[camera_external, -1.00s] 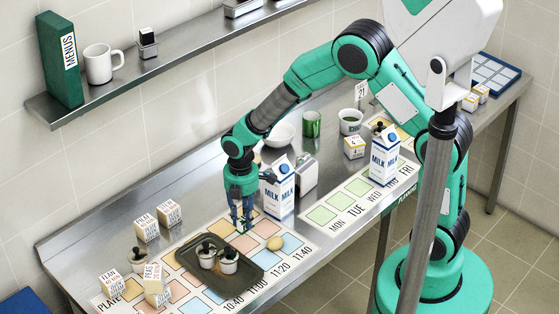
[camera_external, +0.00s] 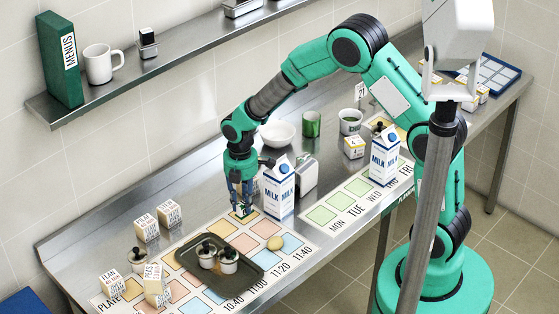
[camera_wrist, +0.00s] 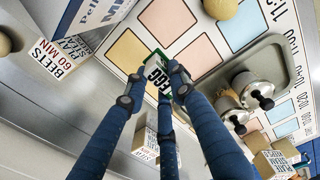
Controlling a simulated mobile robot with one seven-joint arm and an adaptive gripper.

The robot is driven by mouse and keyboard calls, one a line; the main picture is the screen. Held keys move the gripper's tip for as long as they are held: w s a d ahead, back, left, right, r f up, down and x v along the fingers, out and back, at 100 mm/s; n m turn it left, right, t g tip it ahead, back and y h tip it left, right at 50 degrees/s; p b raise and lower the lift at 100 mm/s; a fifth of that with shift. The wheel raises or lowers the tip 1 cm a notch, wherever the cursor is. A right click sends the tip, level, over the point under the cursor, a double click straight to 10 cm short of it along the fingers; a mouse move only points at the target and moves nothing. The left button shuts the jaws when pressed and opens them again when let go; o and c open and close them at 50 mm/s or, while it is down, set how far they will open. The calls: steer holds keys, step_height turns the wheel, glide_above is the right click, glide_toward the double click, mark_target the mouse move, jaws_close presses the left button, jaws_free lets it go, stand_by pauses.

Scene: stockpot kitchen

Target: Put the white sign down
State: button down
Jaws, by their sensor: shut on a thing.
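My gripper (camera_external: 240,203) points down over the back part of the printed mat, left of the front milk carton. It is shut on a small white sign with green and the letters EGG (camera_wrist: 153,72). In the wrist view the sign is between the fingertips of my gripper (camera_wrist: 153,84), partly hidden by them. In the external view the sign (camera_external: 243,213) shows just below the fingers, close to the mat (camera_external: 292,243). I cannot tell whether its lower edge touches the mat.
A milk carton (camera_external: 279,190) stands close on the right. A dark tray (camera_external: 245,278) with two lidded pots lies in front. A BEETS box (camera_wrist: 58,58) is near in the wrist view. Bare metal counter (camera_external: 190,190) lies left and behind.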

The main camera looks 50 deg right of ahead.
steer(key=w+d+r, duration=0.1)
steer(key=w+d, duration=0.2)
steer(key=d, duration=0.2)
steer(key=w+d+p, duration=0.1)
steer(key=w+d, duration=0.3)
steer(key=d, duration=0.1)
steer(key=w+d+r+p, duration=0.1)
steer(key=w+d, duration=0.2)
steer(key=d, duration=0.2)
steer(key=shift+w+d+r, duration=0.1)
steer(key=shift+w+r, duration=0.1)
steer(key=shift+r, duration=0.15)
steer(key=w+d+r+p, duration=0.1)
steer(key=d, duration=1)
steer(key=w+d+p, duration=0.1)
steer(key=w+d, duration=0.1)
steer(key=d, duration=1)
steer(key=w+d+r+p, duration=0.1)
steer(key=w+d+p, duration=0.1)
steer(key=d, duration=1)
steer(key=shift+d+r, duration=0.25)
steer(key=shift+r, duration=0.05)
steer(key=s+d+p, duration=0.1)
steer(key=s+d, duration=0.2)
steer(key=d, duration=0.8)
steer(key=s+d+f, duration=0.1)
steer(key=s+d, duration=0.1)
steer(key=d, duration=1)
steer(key=shift+s+p, duration=0.4)
steer(key=shift+f, duration=0.15)
